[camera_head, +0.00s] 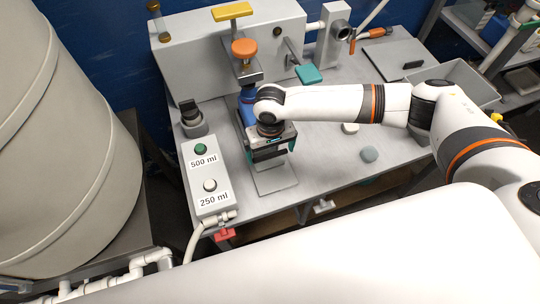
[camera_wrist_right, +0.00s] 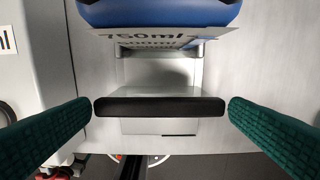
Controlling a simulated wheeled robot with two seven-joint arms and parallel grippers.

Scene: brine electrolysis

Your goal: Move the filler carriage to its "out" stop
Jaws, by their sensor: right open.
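The blue body of what looks like the filler carriage (camera_head: 246,104) is on the bench below the orange knob, partly hidden by my right arm. In the right wrist view its blue part (camera_wrist_right: 160,12) is at the top edge, above a plate marked "750ml". A black bar handle (camera_wrist_right: 160,107) lies across the middle of that view. My right gripper (camera_wrist_right: 160,108) is open, with its green fingers to the left and right of the bar, apparently not pressing on it. In the head view the right gripper (camera_head: 270,148) points down over the bench front. My left gripper does not show.
A button box (camera_head: 206,178) with "500 ml" and "250 ml" labels is left of the gripper. A grey housing (camera_head: 190,60) with an orange knob (camera_head: 244,48) stands behind. A grey tray (camera_head: 455,78) sits at right. A large tank (camera_head: 60,130) fills the left.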

